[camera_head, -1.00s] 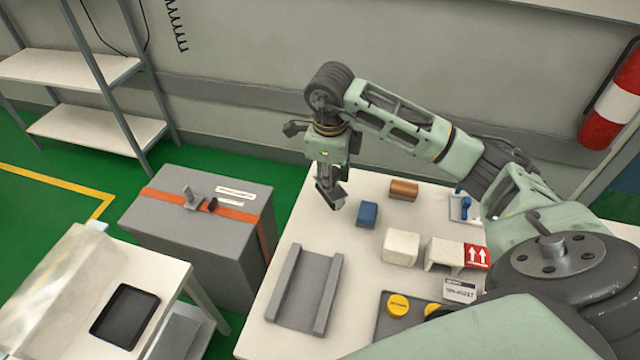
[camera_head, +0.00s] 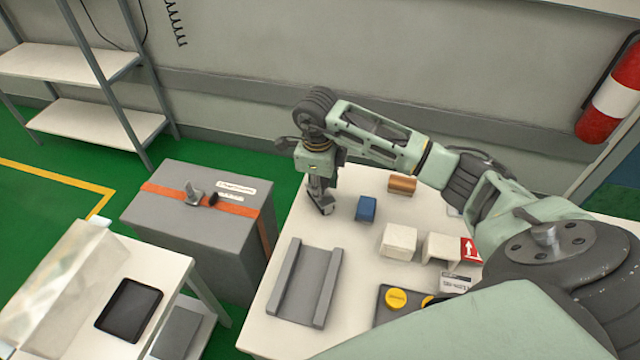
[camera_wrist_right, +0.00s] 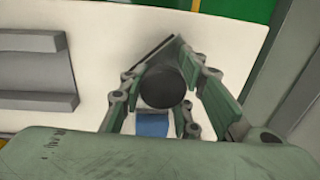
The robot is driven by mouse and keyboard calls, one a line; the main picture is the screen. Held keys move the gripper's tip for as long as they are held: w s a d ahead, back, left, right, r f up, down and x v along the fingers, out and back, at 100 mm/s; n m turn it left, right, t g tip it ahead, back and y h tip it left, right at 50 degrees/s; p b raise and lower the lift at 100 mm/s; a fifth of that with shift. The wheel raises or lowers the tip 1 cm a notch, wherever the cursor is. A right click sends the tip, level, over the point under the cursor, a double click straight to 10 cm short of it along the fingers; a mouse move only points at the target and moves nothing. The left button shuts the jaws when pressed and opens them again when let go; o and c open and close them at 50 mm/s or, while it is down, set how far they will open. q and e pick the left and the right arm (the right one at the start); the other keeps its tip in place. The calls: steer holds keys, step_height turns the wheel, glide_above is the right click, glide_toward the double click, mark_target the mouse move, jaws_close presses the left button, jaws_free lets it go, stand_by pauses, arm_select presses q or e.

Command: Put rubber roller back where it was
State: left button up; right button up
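The rubber roller seems to be the dark, round-ended piece (camera_wrist_right: 166,88) between the fingers of my right gripper in the right wrist view. My right gripper (camera_head: 322,200) is low over the white table's far left part, left of the blue block (camera_head: 366,208). Its fingers look closed around the roller, which shows only as a small dark shape (camera_head: 327,207) in the head view. I cannot tell whether the roller touches the table. My left gripper is not in view.
A grey channel tray (camera_head: 304,283) lies empty on the white table (camera_head: 262,325). A copper-brown block (camera_head: 402,184), white blocks (camera_head: 399,241) and a dark tray with yellow discs (camera_head: 397,299) stand to the right. A grey case (camera_head: 190,229) stands left of the table.

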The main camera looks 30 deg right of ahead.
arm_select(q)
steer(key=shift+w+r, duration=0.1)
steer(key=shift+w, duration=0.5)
arm_select(e)
steer(key=o, duration=0.4)
steer(key=shift+c, duration=0.2)
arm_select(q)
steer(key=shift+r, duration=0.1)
arm_select(e)
steer(key=shift+r, duration=0.15)
steer(key=shift+r, duration=0.2)
steer(key=r, duration=0.3)
steer(key=r+b, duration=0.1)
steer(key=r, duration=0.3)
steer(key=r+b, duration=0.1)
steer(key=r, duration=0.2)
steer(key=shift+s+a+r, duration=0.25)
steer(key=shift+a, duration=0.1)
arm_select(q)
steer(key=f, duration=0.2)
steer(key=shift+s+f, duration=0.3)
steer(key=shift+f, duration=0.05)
arm_select(e)
steer(key=shift+s+r, duration=0.1)
steer(key=shift+r, duration=0.45)
